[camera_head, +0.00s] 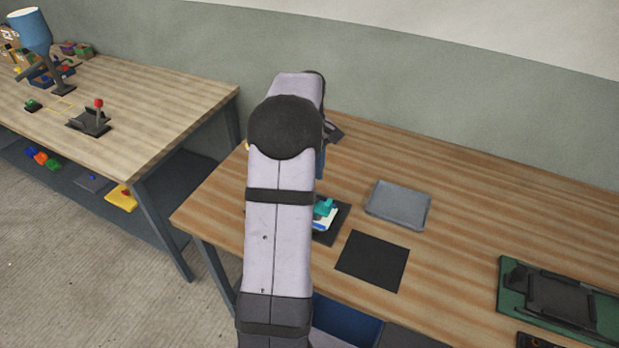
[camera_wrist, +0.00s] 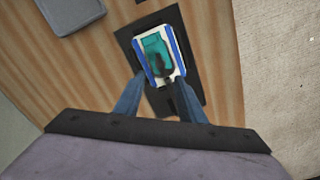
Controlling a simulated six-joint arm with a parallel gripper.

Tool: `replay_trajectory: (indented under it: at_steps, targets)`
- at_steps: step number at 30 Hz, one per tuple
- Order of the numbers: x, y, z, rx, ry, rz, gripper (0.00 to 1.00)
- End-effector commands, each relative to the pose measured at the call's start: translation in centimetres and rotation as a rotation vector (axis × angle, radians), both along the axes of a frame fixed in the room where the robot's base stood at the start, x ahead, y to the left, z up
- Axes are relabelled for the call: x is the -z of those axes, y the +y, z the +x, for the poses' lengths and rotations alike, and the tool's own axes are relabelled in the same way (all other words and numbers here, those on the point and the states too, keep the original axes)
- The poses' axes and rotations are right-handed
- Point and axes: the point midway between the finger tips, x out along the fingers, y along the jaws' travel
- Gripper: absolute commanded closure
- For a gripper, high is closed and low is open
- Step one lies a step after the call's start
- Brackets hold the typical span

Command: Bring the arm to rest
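My gripper (camera_wrist: 160,82) shows in the wrist view as two blue fingers spread apart, with nothing visibly held between them. Past the fingertips is a teal piece (camera_wrist: 153,48) on a white block with blue sides (camera_wrist: 138,53). That block lies on a dark plate (camera_wrist: 123,37) on the table. In the head view my arm hides most of my gripper. The teal piece (camera_head: 324,208) and part of the dark plate (camera_head: 336,230) show just right of my arm.
On the wooden table (camera_head: 450,250) are a grey tray (camera_head: 398,205), a black square mat (camera_head: 372,261) and a green board with a black mould (camera_head: 508,290). Bare tabletop lies behind the tray.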

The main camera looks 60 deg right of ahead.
Motion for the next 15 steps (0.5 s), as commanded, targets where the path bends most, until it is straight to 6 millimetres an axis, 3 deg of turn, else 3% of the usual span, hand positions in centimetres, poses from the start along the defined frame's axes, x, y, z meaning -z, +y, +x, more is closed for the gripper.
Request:
replay_trajectory:
  at_steps: [9,15]
  targets:
    - [0.0,0.0,0.0,0.0,0.0,0.0,0.63]
    - [-0.2,2.5,2.9,-0.037,-0.001,0.0,0.63]
